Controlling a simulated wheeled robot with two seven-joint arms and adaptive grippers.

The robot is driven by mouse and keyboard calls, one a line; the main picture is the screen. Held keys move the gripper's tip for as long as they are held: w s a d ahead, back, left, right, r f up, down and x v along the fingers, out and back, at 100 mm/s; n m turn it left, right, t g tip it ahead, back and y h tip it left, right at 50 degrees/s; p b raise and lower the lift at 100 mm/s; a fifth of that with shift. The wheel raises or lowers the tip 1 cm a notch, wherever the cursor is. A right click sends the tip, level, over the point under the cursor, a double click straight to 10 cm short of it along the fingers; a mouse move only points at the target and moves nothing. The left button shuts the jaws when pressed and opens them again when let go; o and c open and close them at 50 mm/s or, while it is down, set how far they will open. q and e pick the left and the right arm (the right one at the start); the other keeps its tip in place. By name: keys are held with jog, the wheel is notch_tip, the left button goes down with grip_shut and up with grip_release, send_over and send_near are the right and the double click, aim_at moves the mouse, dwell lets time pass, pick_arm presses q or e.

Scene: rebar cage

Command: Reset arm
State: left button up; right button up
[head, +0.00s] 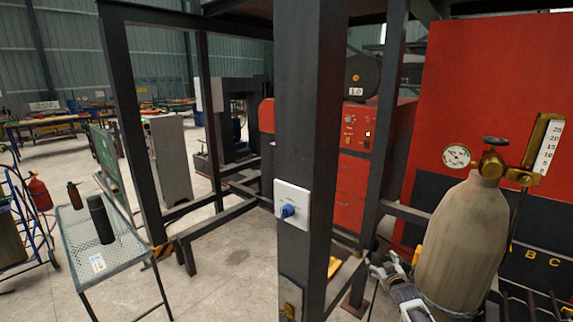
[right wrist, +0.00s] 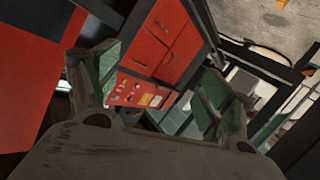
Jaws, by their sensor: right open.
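My right gripper (head: 384,268) is low on the right in the head view, left of a tan gas cylinder (head: 462,245). In the right wrist view my right gripper (right wrist: 158,88) shows its two green-padded fingers spread apart, with nothing between them. Beyond them is a red cabinet with a control panel (right wrist: 138,92), at a distance. My left gripper is in neither view.
A dark steel post (head: 312,130) carrying a white switch box with a blue knob (head: 292,204) stands mid-view. The cylinder has a valve and gauge (head: 456,156). A mesh table (head: 122,255) with a dark bottle (head: 100,220) is at left. Floor between frame posts is clear.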

jog(key=s+a+f+g+b, duration=0.1)
jog(key=s+a+f+g, duration=0.1)
jog(key=s+f, duration=0.9)
jog(key=s+a+f+g, duration=0.1)
jog(key=s+f+g, duration=0.2)
jog(key=s+f, duration=0.75)
jog(key=s+a+f+g+b, duration=0.15)
jog(key=s+f, duration=0.45)
jog(key=f, duration=1)
jog(key=s+a+f+g, duration=0.2)
jog(key=s+f, duration=0.4)
jog(key=s, duration=0.8)
jog(key=s+a+f+g, duration=0.2)
jog(key=s+f, duration=0.4)
jog(key=s, duration=0.9)
jog(key=s+a+f+g+y, duration=0.1)
jog(key=s+f, duration=0.6)
jog(key=s, duration=0.8)
jog(key=shift+s+a+m+g, duration=0.2)
jog(key=shift+a+m+g, duration=0.1)
jog(key=shift+a+g, duration=0.7)
jog(key=shift+w, duration=0.1)
